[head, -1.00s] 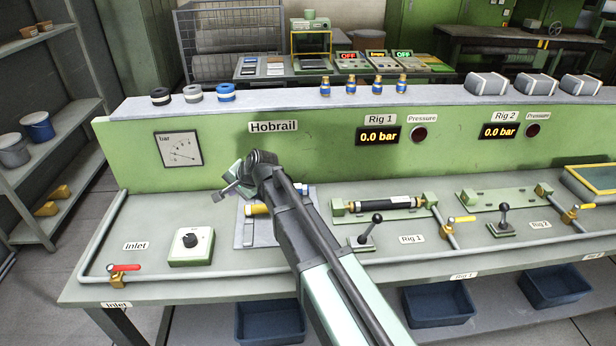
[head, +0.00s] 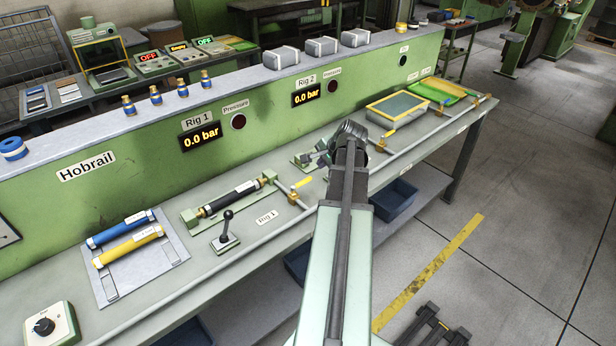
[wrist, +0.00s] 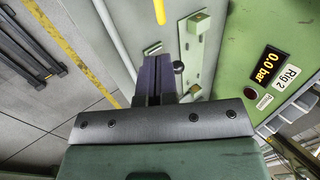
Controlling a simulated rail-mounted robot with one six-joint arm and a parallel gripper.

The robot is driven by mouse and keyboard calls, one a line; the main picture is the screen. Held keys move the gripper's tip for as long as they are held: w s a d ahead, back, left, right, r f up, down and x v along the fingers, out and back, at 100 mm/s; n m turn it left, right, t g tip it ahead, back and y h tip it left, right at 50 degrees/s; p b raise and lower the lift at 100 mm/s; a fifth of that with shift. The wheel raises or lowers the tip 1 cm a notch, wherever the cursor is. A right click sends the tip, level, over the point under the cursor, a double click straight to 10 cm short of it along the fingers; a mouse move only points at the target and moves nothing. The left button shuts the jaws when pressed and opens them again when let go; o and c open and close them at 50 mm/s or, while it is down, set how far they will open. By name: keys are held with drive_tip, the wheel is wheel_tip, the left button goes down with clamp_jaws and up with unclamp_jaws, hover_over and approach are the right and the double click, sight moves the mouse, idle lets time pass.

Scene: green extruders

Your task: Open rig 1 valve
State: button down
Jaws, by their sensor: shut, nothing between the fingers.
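The Rig 1 valve (head: 293,197) is a brass body on a short pipe at the right end of the Rig 1 fixture. Its yellow handle (head: 304,182) points to the right, across the pipe. A yellow handle (wrist: 159,12) shows at the top edge of the wrist view, probably this one. My gripper (head: 326,153) is to the right of the valve, over the Rig 2 fixture, apart from the handle. In the wrist view my gripper (wrist: 152,75) has its dark fingers together, with nothing between them.
The Rig 1 fixture (head: 230,200) holds a black cylinder. A black-knobbed lever (head: 226,230) stands in front of it. The Rig 1 display (head: 200,136) reads 0.0 bar. The Rig 2 valve (head: 380,143) is further right. A long pipe (head: 250,242) runs along the bench front.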

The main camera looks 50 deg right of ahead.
sight(305, 181)
drive_tip(key=shift+s+d, duration=0.1)
drive_tip(key=shift+s, duration=0.05)
drive_tip(key=b+x, duration=1.1)
drive_tip(key=x, duration=0.3)
drive_tip(key=shift+s+b, duration=0.1)
drive_tip(key=shift+b, duration=0.25)
drive_tip(key=shift+w, duration=0.25)
